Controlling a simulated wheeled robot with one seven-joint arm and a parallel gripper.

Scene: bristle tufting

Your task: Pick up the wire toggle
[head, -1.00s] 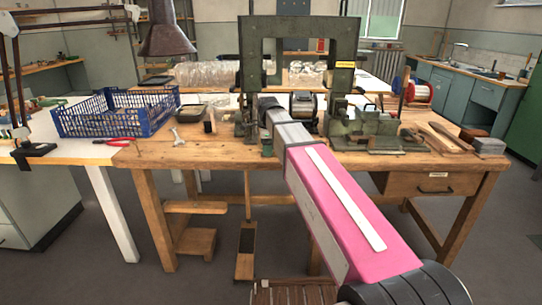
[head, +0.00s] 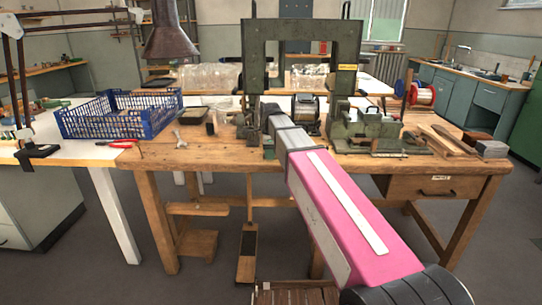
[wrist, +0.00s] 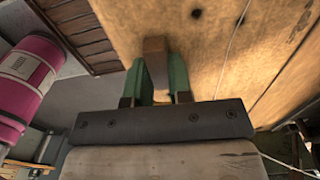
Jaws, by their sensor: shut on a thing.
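The wire toggle appears to be a small brown wooden block (wrist: 154,47) in the wrist view. My gripper (wrist: 159,66) has its two green fingers closed on either side of it, and the block's end sticks out past the fingertips. The block is in front of the wooden bench top (wrist: 205,60); whether it touches the wood cannot be told. In the head view my pink arm reaches over the bench's front edge and hides the toggle and most of the gripper.
A green metal frame machine (head: 252,60) stands on the bench (head: 210,160). A blue crate (head: 118,118) and red-handled pliers (head: 124,144) are at left. A silver wing-shaped part (head: 180,138) lies near the bench's left end. A thin pale wire (wrist: 232,42) crosses the wrist view.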

